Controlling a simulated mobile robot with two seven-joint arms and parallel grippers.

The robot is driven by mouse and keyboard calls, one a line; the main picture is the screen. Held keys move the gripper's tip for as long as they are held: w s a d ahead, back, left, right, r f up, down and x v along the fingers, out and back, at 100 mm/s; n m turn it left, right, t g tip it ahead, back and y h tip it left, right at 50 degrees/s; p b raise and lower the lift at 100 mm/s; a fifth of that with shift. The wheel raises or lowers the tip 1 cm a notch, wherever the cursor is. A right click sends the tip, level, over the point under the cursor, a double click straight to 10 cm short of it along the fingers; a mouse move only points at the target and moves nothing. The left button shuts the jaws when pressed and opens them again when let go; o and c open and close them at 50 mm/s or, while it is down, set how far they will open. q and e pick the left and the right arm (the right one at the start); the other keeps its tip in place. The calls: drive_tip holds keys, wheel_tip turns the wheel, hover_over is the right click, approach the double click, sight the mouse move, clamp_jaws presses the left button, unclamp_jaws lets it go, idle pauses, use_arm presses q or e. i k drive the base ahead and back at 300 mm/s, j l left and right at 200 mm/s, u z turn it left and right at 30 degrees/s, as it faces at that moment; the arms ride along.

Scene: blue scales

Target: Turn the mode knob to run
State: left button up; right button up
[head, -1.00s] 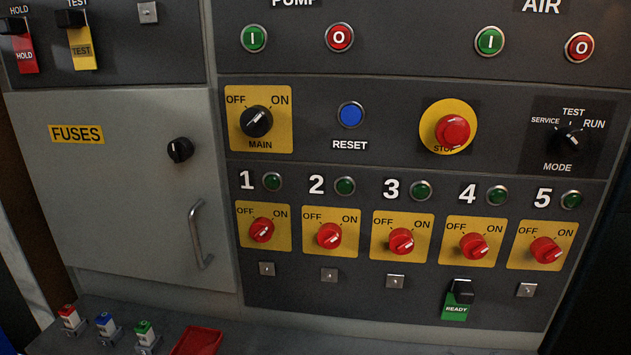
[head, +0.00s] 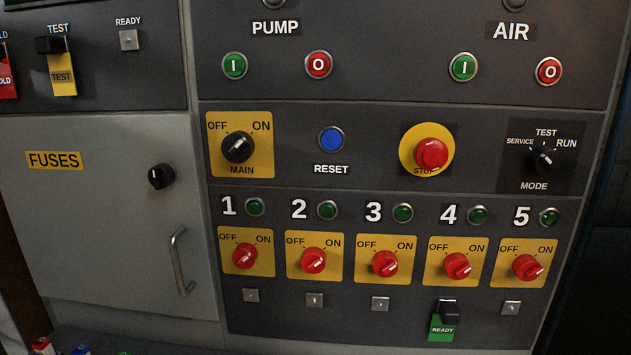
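The mode knob (head: 543,161) is a small black rotary knob on a dark plate at the right of the panel. White labels SERVICE, TEST and RUN (head: 567,143) stand around its top, and MODE is written below it. SERVICE is at the upper left, TEST at the top and RUN at the upper right. The knob's white mark is too small to tell for sure which label it points at. Nothing touches the knob. Neither of my grippers is in view.
A red stop button (head: 431,154) on a yellow disc is left of the mode plate. Red knobs such as knob five (head: 527,267) line the row below. A red air button (head: 548,71) is above. A fuse door handle (head: 180,262) sticks out at left. The panel front is unobstructed.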

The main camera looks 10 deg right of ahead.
sight(544, 160)
drive_tip(key=z, duration=1.35)
